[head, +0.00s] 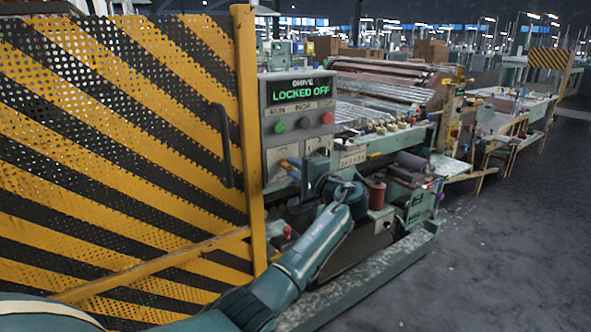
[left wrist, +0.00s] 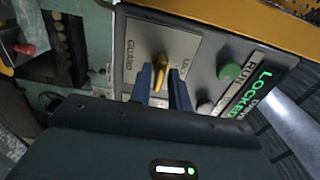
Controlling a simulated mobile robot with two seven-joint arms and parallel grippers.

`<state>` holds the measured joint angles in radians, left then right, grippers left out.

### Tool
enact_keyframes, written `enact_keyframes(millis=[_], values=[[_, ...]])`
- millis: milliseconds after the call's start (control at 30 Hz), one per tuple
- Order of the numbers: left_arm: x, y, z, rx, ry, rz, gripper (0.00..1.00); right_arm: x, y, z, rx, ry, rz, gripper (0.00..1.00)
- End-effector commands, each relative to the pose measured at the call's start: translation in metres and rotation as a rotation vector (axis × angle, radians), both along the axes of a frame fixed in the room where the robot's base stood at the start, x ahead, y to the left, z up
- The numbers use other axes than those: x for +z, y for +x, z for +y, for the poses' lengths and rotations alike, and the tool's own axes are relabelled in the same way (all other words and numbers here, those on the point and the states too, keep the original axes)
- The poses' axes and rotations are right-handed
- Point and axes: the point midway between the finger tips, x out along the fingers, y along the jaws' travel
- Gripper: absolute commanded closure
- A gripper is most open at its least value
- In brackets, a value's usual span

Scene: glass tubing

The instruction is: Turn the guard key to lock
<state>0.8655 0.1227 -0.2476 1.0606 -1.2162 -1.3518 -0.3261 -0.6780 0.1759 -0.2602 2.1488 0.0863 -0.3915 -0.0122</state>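The yellow guard key (left wrist: 160,64) stands on a pale plate marked GUARD (left wrist: 182,46) on the grey control panel (head: 298,112). The key also shows small in the head view (head: 285,163). The panel's display (head: 300,91) reads DRIVE LOCKED OFF in green. My left gripper (left wrist: 160,76) is at the key, with one finger on either side of it. The fingers stand apart with a narrow gap beside the key; I see no clear grip. In the head view my left gripper (head: 309,172) is partly hidden by its own wrist. My right gripper is not in view.
A yellow and black striped perforated guard door (head: 120,140) with a dark handle fills the left. Green and red buttons (head: 326,118) sit above the key plate. The machine (head: 390,100) runs off behind the panel. Open floor (head: 510,240) lies at the right.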

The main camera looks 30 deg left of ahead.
Motion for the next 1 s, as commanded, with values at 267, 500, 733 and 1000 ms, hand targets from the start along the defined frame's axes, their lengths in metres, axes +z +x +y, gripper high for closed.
enact_keyframes(millis=[267,500,733,1000], values=[[0.0,0.0,-0.001,0.0,0.0,0.0,1.0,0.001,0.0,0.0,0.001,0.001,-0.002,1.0],[0.0,0.0,-0.001,-0.001,-0.001,-0.003,1.0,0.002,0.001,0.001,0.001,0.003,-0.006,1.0],[-0.004,0.0,-0.001,-0.001,-0.023,-0.055,1.0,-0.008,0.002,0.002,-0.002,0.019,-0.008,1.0],[-0.007,0.0,-0.001,-0.001,-0.095,-0.228,1.0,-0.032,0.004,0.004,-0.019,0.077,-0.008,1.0]])
